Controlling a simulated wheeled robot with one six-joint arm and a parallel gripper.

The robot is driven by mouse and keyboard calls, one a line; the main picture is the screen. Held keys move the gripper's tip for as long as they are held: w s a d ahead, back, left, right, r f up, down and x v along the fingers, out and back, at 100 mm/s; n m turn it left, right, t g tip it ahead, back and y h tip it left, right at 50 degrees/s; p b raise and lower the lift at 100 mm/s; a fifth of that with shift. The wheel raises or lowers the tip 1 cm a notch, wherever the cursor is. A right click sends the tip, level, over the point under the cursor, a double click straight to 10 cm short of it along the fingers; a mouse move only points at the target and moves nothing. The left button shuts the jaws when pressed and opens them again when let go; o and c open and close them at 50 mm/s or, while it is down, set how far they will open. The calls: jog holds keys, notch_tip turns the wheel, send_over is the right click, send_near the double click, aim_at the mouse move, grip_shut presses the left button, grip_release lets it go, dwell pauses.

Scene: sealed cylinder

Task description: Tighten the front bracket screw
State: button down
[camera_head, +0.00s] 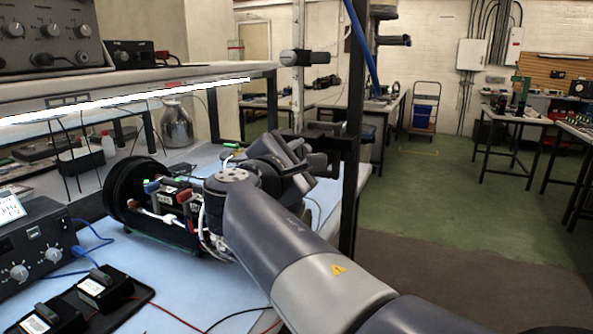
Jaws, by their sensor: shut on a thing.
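A black cylinder unit (122,190) lies on its side on the blue bench mat. Its round ring end is at the left, and its inner parts (172,195), with red, blue and green pieces, show open to the right. My arm crosses from the lower right and its wrist stands at the right end of the cylinder, hiding that end. My gripper (312,163) is just beyond the wrist, small and dark, apparently over the right side of the bench. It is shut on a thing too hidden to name. I cannot make out the front bracket or its screw.
A power supply (35,250) and black boxes (105,287) stand at the left front, with blue, red and black leads on the mat (185,290). A shelf (150,82) overhangs the bench. A dark upright post (352,150) stands at the bench's right edge, close behind my gripper.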

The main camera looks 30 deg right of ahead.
jog(key=m+b, duration=0.4)
jog(key=shift+f+m+b, duration=0.3)
jog(key=shift+f, duration=0.1)
jog(key=m+b, duration=0.9)
jog(key=m, duration=0.1)
jog(key=shift+f+m, duration=0.1)
jog(key=shift+m, duration=0.3)
jog(key=shift+m+b, duration=1.4)
jog(key=shift+m, duration=0.5)
jog(key=shift+r, duration=0.2)
jog(key=c, duration=1.2)
grip_release()
jog(key=shift+r, duration=0.15)
jog(key=shift+c, duration=0.2)
jog(key=shift+a, duration=0.15)
jog(key=p+v, duration=0.1)
jog(key=v, duration=0.9)
jog(key=shift+s+a, duration=0.25)
jog(key=shift+s, duration=0.05)
